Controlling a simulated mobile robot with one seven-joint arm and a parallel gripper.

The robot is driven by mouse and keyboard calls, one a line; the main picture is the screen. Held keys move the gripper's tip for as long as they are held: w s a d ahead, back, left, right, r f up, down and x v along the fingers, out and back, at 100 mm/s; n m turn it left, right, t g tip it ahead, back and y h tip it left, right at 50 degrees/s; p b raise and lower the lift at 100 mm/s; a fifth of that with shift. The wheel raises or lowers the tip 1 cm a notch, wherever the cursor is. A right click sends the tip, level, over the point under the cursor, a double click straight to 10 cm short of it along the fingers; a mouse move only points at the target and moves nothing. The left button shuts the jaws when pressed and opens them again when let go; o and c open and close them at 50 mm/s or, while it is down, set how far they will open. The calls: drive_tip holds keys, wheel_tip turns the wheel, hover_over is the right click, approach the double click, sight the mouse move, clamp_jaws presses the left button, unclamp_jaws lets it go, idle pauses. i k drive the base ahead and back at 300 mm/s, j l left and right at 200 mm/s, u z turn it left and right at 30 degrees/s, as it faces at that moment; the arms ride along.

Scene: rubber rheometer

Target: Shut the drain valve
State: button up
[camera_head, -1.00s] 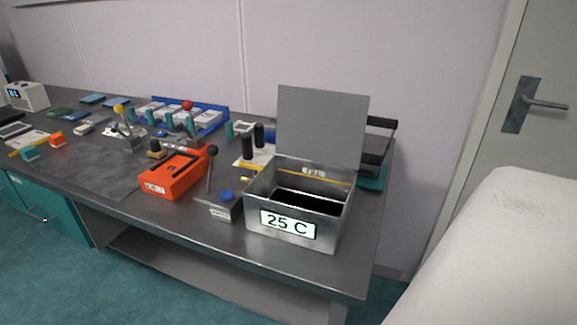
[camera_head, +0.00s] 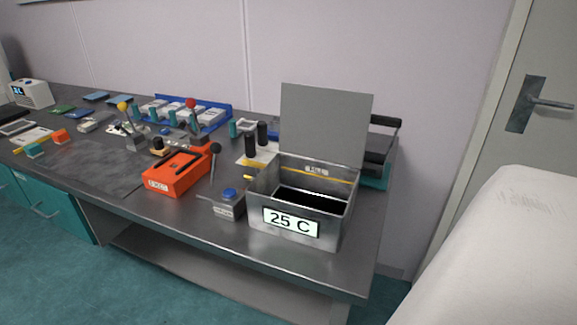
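An open metal bath (camera_head: 255,213) with a "25 C" display (camera_head: 291,222) stands at the front right of the bench. Its grey lid (camera_head: 325,125) is raised upright at the back. A small yellow piece (camera_head: 249,178) shows at the bath's left side. It may be the drain valve's handle, but it is too small to tell, and so is its setting. My gripper is not in view.
Left of the bath are a grey box with a blue button (camera_head: 230,192), a black-knobbed lever (camera_head: 215,148) and an orange device (camera_head: 165,182). A blue rack (camera_head: 224,112) stands behind. The bench (camera_head: 95,165) has bare room at left centre.

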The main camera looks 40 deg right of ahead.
sight(245, 161)
drive_tip(key=z, duration=0.35)
drive_tip(key=i+z, duration=0.15)
drive_tip(key=z, duration=0.2)
drive_tip(key=j+z, duration=0.1)
drive_tip(key=z, duration=0.25)
